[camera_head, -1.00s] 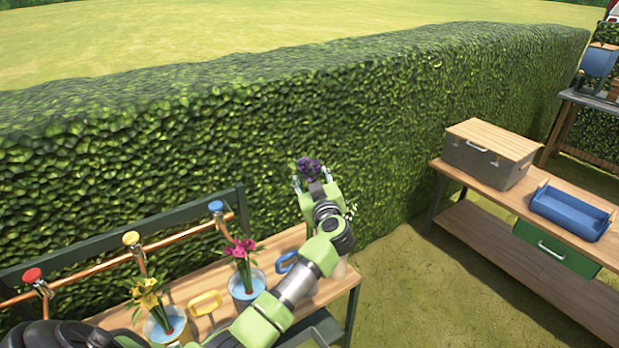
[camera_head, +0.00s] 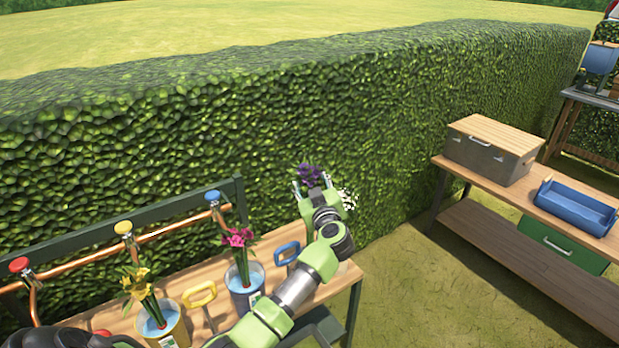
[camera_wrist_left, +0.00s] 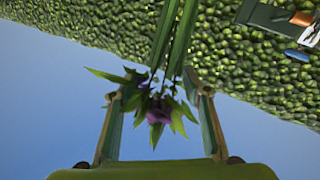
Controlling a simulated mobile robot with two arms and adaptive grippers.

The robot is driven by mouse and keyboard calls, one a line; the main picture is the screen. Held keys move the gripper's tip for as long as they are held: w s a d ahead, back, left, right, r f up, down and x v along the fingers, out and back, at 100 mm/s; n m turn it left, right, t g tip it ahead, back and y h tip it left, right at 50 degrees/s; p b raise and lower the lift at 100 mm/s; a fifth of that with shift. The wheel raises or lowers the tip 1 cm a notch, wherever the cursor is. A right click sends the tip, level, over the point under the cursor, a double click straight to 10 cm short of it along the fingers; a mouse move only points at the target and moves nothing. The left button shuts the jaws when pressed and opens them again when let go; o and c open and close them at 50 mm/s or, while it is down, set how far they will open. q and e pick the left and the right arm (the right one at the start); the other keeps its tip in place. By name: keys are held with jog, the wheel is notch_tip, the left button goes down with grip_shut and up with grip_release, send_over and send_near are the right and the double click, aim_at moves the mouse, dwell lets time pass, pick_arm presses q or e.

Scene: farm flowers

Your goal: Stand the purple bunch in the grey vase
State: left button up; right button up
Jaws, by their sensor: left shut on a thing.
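My left gripper (camera_head: 312,183) is shut on the purple bunch (camera_head: 308,174), held at the right end of the bench, in front of the hedge. In the left wrist view, the purple bloom (camera_wrist_left: 158,110) and its leaves sit between the two fingers (camera_wrist_left: 160,88). Its green stems (camera_wrist_left: 176,40) run away from the gripper and out of the top of the picture. A grey-blue vase (camera_head: 246,297) on the bench holds a pink bunch (camera_head: 239,240). I cannot tell whether another grey vase is hidden behind my arm. My right gripper is not in view.
A yellow vase (camera_head: 166,328) holds a yellow bunch (camera_head: 140,286). White flowers (camera_head: 348,200) show just right of my gripper. A copper pipe with coloured taps (camera_head: 125,228) runs along the bench back. A second bench at right holds a grey box (camera_head: 490,158) and a blue tray (camera_head: 575,209).

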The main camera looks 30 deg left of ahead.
pick_arm(q)
jog(key=shift+f+b, duration=1.35)
jog(key=shift+f, duration=1.85)
jog(key=shift+f+b, duration=1.35)
jog(key=shift+f, duration=1.4)
jog(key=o, duration=1.8)
jog(key=shift+s+d, duration=0.1)
jog(key=v, duration=1.1)
jog(key=shift+s+d, duration=0.3)
